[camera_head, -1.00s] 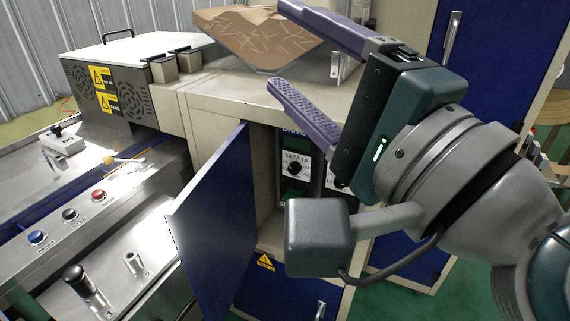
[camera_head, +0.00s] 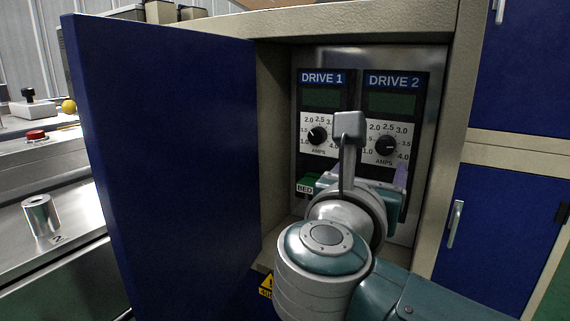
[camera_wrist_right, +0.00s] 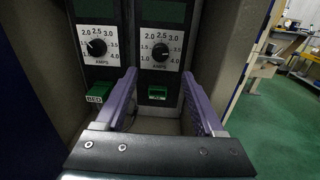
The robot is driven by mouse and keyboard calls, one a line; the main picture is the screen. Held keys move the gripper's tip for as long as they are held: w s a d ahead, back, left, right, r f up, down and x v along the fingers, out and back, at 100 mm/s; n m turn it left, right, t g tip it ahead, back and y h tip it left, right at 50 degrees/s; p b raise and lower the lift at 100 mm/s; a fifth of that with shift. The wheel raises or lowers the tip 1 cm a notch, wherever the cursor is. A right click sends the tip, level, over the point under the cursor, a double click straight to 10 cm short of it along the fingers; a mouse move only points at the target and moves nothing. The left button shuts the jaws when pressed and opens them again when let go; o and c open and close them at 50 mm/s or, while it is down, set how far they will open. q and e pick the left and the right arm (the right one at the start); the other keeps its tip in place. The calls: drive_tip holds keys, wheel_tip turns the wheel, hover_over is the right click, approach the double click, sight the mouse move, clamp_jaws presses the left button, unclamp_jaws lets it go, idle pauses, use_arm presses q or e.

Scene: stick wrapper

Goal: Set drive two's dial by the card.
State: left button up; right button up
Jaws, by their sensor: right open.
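Drive 2's dial (camera_head: 386,145) is a black round knob on a white scale plate marked from 1.0 to 4.0 amps, below a dark display. It also shows in the right wrist view (camera_wrist_right: 160,52); I cannot read its pointer surely. My right gripper (camera_wrist_right: 158,78) is open and empty, its purple fingers apart and pointing into the cabinet, below and in front of this dial. In the head view my wrist hides most of the gripper (camera_head: 366,175). I see no card in these frames. My left gripper is not in view.
Drive 1's dial (camera_head: 318,136) sits just left. Green switches, one labelled BED (camera_wrist_right: 98,92), lie below the dials. The blue cabinet door (camera_head: 165,150) stands open on the left. The cabinet's right side wall (camera_wrist_right: 222,60) is close to my right finger.

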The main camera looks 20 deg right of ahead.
sight(385, 146)
drive_tip(key=b+x, duration=0.1)
drive_tip(key=x, duration=0.8)
drive_tip(key=shift+d+r, duration=0.1)
drive_tip(key=shift+d, duration=0.05)
drive_tip(key=shift+c, duration=0.2)
clamp_jaws()
